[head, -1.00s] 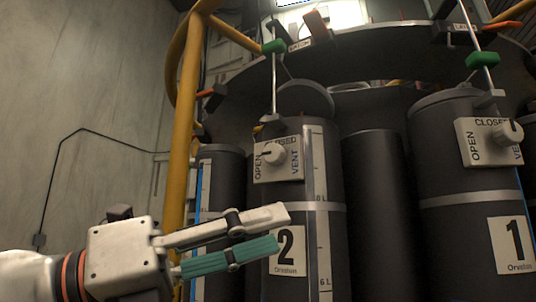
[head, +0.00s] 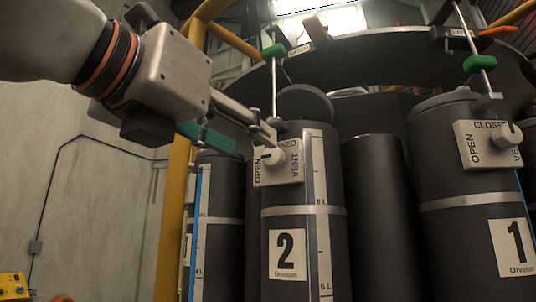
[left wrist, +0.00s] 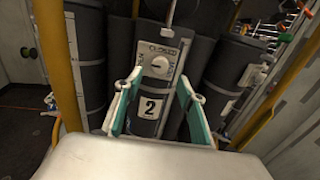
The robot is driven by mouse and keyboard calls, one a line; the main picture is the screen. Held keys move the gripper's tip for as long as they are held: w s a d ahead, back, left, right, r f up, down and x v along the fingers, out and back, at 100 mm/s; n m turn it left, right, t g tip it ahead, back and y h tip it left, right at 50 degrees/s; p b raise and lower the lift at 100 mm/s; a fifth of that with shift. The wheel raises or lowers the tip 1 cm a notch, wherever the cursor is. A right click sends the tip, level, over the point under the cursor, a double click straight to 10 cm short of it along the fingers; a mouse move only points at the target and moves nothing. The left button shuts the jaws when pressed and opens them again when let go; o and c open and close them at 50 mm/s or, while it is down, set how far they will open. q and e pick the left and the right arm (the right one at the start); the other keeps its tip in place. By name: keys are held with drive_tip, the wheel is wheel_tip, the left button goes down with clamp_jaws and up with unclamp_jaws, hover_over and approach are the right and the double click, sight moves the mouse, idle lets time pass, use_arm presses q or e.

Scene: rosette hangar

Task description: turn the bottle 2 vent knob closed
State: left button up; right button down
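Bottle 2 (head: 288,215) is a dark cylinder with a white "2" label. Its white vent plate (head: 290,178) reads OPEN at left and VENT at right; my gripper partly covers the top word. The white round vent knob (head: 272,158) shows in the plate's middle; its pointing is hard to read now. It also shows in the left wrist view (left wrist: 160,65). My left gripper (head: 248,143) reaches in from the upper left, its tips close to the knob. In the left wrist view its teal-lined fingers (left wrist: 160,78) are spread, with the knob beyond and between them. My right gripper is not in view.
Bottle 1 (head: 465,225) with its own vent plate and knob (head: 506,136) stands at right. A yellow pipe (head: 178,220) runs upright left of bottle 2. A rod with a green grip (head: 274,51) rises above bottle 2. A yellow box (head: 13,287) sits lower left.

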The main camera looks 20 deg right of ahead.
sight(271, 156)
use_arm(q)
drive_tip(key=p+x, duration=0.1)
drive_tip(key=x, duration=0.6)
drive_tip(key=shift+w+d, duration=0.15)
drive_tip(key=shift+d, duration=0.05)
drive_tip(key=c, duration=1.1)
